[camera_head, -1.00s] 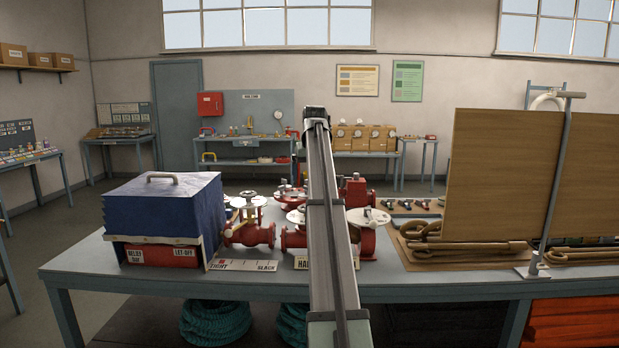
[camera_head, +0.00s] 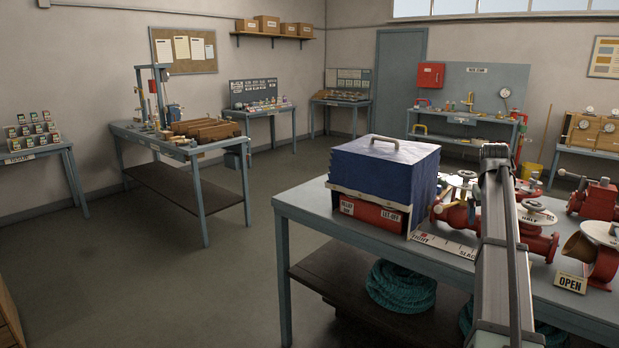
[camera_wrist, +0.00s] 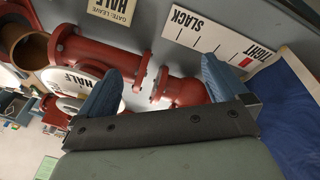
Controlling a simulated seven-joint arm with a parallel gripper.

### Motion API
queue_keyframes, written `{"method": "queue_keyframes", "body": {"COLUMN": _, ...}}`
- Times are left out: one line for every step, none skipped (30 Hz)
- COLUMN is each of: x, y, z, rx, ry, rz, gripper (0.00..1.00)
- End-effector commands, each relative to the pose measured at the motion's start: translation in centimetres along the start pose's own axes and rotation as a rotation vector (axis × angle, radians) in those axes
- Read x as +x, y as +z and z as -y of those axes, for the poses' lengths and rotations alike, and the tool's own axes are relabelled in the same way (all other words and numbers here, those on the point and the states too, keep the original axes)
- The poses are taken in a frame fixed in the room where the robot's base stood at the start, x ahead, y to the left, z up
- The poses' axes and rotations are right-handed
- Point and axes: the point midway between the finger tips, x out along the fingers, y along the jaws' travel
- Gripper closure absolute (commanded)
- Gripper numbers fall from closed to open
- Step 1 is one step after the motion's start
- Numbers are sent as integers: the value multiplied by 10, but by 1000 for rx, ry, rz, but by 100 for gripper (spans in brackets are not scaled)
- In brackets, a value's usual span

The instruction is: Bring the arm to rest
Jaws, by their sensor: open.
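My gripper (camera_wrist: 160,78) shows in the wrist view as two blue fingers spread wide apart. It is open, with nothing held between the fingers. Red flanged pipework (camera_wrist: 130,55) shows beyond the fingers in that view; I cannot tell how far off it is. My arm (camera_head: 500,255) crosses the right part of the head view above the near bench (camera_head: 300,208). The gripper itself cannot be made out in the head view.
A blue-covered box (camera_head: 384,170) with a handle stands at the bench's left end, near a TIGHT/SLACK scale card (camera_head: 445,243). Clear floor (camera_head: 170,290) lies left of the bench.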

Motion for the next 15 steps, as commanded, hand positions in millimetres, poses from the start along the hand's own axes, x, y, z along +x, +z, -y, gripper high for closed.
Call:
{"method": "queue_keyframes", "body": {"x": 18, "y": 19, "z": 31, "rx": -57, "ry": 14, "rz": 17, "gripper": 0}}
{"method": "queue_keyframes", "body": {"x": 26, "y": 26, "z": 45, "rx": -88, "ry": 25, "rz": 25, "gripper": 0}}
{"method": "queue_keyframes", "body": {"x": 36, "y": 35, "z": 64, "rx": -132, "ry": 39, "rz": 36, "gripper": 0}}
{"method": "queue_keyframes", "body": {"x": 44, "y": 42, "z": 76, "rx": -162, "ry": 51, "rz": 43, "gripper": 0}}
{"method": "queue_keyframes", "body": {"x": 50, "y": 49, "z": 88, "rx": -192, "ry": 60, "rz": 50, "gripper": 0}}
{"method": "queue_keyframes", "body": {"x": 58, "y": 57, "z": 103, "rx": -231, "ry": 74, "rz": 59, "gripper": 0}}
{"method": "queue_keyframes", "body": {"x": 64, "y": 64, "z": 113, "rx": -257, "ry": 83, "rz": 66, "gripper": 0}}
{"method": "queue_keyframes", "body": {"x": 69, "y": 70, "z": 123, "rx": -285, "ry": 93, "rz": 72, "gripper": 0}}
{"method": "queue_keyframes", "body": {"x": 76, "y": 78, "z": 135, "rx": -318, "ry": 104, "rz": 80, "gripper": 0}}
{"method": "queue_keyframes", "body": {"x": 79, "y": 84, "z": 144, "rx": -343, "ry": 113, "rz": 84, "gripper": 0}}
{"method": "queue_keyframes", "body": {"x": 84, "y": 90, "z": 151, "rx": -366, "ry": 120, "rz": 89, "gripper": 0}}
{"method": "queue_keyframes", "body": {"x": 89, "y": 98, "z": 162, "rx": -397, "ry": 132, "rz": 96, "gripper": 0}}
{"method": "queue_keyframes", "body": {"x": 92, "y": 104, "z": 169, "rx": -419, "ry": 139, "rz": 100, "gripper": 0}}
{"method": "queue_keyframes", "body": {"x": 96, "y": 110, "z": 176, "rx": -441, "ry": 147, "rz": 104, "gripper": 0}}
{"method": "queue_keyframes", "body": {"x": 100, "y": 118, "z": 186, "rx": -471, "ry": 157, "rz": 111, "gripper": 0}}
